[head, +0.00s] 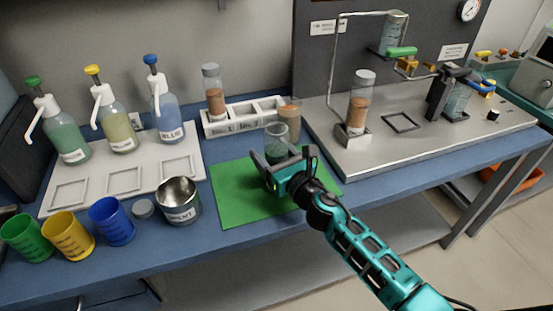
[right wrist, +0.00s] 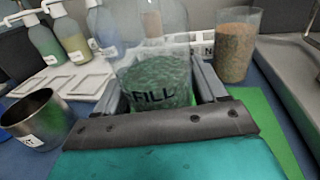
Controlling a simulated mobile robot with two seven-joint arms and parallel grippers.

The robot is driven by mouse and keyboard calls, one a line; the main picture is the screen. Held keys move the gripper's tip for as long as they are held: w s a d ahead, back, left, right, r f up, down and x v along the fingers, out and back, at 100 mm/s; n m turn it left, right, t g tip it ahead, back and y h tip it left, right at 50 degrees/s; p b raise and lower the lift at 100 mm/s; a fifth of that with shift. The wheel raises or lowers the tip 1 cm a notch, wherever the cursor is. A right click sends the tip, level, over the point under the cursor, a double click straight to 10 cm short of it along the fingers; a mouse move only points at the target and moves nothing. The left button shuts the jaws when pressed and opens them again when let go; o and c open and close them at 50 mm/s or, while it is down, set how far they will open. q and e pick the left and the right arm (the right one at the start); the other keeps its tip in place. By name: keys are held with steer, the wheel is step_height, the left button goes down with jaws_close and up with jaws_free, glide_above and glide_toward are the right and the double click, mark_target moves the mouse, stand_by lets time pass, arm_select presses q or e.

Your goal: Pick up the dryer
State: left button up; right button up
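No thing in view is clearly labelled as a dryer. A clear cup (head: 276,134) with greenish contents stands on the green mat (head: 240,197). In the right wrist view the cup (right wrist: 158,82) bears the word "FILL". My right gripper (head: 283,157) is low over the mat and open, its fingers spread. In the right wrist view the fingers lie on either side of the cup, and I see no clear grip on it. The palm hides the cup's lower part. My left gripper is not in view.
A jar of brown grains (head: 290,117) stands just behind the cup. A white rack (head: 243,117) is behind the mat. A metal cup (head: 181,212) and blue cup (head: 112,232) stand left. The steel tray (head: 360,160) with stands is right.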

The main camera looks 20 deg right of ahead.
mark_target(273, 132)
steer(key=c, duration=0.9)
steer(key=shift+r, duration=0.2)
steer(key=shift+r+p, duration=0.4)
step_height(273, 132, up, 2)
steer(key=shift+r+p, duration=0.15)
steer(key=shift+p, duration=0.7)
steer(key=shift+d+r, duration=0.1)
steer(key=shift+r, duration=1.2)
step_height(273, 132, up, 10)
steer(key=shift+r, duration=0.1)
step_height(273, 132, up, 4)
steer(key=shift+f, duration=0.2)
